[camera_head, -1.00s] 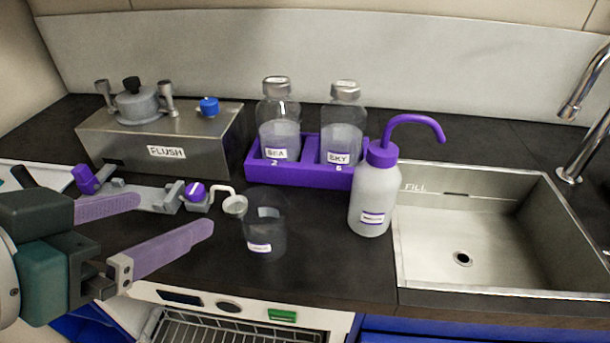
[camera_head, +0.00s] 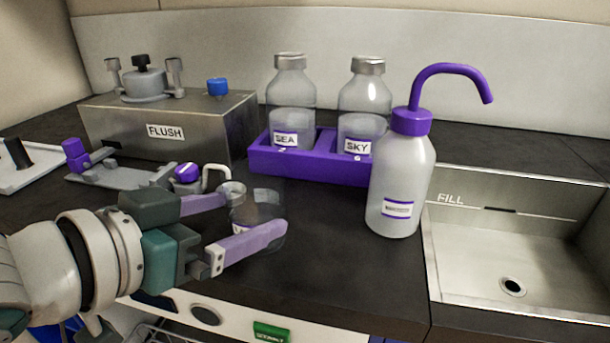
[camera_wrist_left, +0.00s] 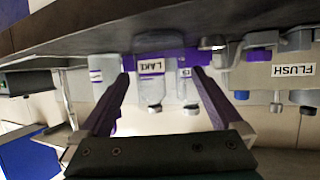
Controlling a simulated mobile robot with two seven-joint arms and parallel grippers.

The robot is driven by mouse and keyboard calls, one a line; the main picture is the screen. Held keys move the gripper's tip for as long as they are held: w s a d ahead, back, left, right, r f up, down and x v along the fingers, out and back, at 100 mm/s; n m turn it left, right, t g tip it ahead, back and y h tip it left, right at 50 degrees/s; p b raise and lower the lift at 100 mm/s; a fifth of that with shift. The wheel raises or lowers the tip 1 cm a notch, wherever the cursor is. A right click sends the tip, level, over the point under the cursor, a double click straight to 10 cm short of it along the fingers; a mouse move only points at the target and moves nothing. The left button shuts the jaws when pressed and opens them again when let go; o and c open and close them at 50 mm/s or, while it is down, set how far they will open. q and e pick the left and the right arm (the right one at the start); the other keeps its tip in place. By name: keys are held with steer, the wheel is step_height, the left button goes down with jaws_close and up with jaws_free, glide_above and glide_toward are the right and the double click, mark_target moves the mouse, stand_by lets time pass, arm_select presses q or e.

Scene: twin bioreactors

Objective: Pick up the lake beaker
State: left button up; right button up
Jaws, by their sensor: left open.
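The lake beaker (camera_head: 266,205) is a clear, dark-looking cup standing upright on the black counter. In the left wrist view, which is upside down, its "LAKE" label (camera_wrist_left: 152,68) shows between my fingers. My left gripper (camera_head: 256,216) is open, with its two purple fingers reaching toward the beaker from the left. In the head view the near finger crosses in front of the beaker's lower part and hides some of it. The far finger's tip is at the beaker's left side. I cannot tell whether either finger touches it. My right gripper is not in view.
A white wash bottle (camera_head: 400,185) with a purple spout stands right of the beaker. Behind is a purple rack (camera_head: 262,161) with SEA (camera_head: 291,95) and SKY (camera_head: 365,100) bottles. The FLUSH box (camera_head: 190,128) is back left, a small purple-knobbed device (camera_head: 188,173) before it. A sink (camera_head: 475,265) lies right.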

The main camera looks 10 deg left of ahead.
mark_target(258, 212)
arm_select(q)
steer(key=b+x, duration=0.1)
steer(key=x, duration=0.3)
steer(key=shift+w+f, duration=0.15)
steer(key=shift+f, duration=0.1)
steer(key=shift+c, duration=0.2)
steer(key=c, duration=1.3)
steer(key=shift+r, duration=0.15)
